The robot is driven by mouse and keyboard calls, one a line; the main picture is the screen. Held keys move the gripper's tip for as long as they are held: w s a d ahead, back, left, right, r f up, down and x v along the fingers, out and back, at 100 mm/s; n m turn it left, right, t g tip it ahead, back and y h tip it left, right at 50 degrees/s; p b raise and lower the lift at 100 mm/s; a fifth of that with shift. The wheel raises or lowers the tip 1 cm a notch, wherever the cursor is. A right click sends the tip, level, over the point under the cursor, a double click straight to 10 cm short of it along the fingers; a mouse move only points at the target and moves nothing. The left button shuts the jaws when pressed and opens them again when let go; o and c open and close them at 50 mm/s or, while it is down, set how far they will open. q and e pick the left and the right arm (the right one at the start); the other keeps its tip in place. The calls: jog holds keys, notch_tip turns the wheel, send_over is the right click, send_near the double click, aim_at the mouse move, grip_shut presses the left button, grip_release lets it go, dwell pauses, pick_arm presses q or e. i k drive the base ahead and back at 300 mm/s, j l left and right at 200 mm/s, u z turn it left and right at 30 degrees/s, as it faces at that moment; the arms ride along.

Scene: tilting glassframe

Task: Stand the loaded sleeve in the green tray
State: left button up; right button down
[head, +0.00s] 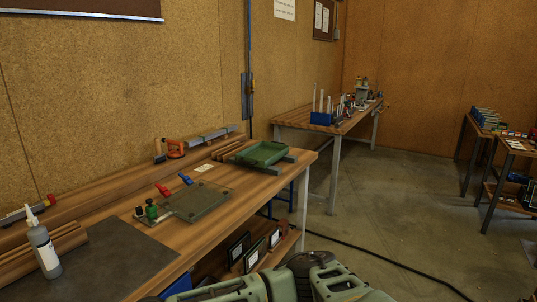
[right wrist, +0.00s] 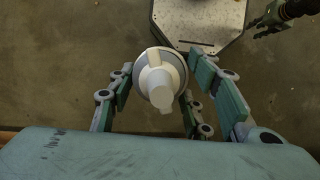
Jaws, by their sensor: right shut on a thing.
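The green tray (head: 262,154) lies on the wooden workbench in the head view, near its far right end. It looks empty from here. My right gripper (right wrist: 162,82) is shut on a white round piece with a tapered stem (right wrist: 158,78), which seems to be the sleeve. It hangs over the concrete floor, seen end-on, so its load cannot be made out. What seems to be my left gripper (right wrist: 265,22) shows small at the top right of the right wrist view, apart from the white piece; its jaws are unclear. Neither gripper's fingers show clearly in the head view.
The workbench also carries a grey-green plate (head: 197,202) with small bottles, red and blue clamps (head: 185,178), wooden strips (head: 226,149) and a white-tipped bottle (head: 43,247). Framed pieces (head: 255,255) stand on the shelf below. A cable crosses the open floor (head: 395,215).

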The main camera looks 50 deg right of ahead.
aim_at(263, 157)
jog(key=i+l, duration=0.1)
jog(key=l, duration=0.55)
jog(key=i+l, duration=0.1)
jog(key=l, duration=0.6)
jog(key=i+l, duration=0.1)
jog(key=l, duration=1.25)
jog(key=i+l, duration=0.15)
jog(key=l, duration=0.5)
jog(key=i+l, duration=0.1)
jog(key=l, duration=0.55)
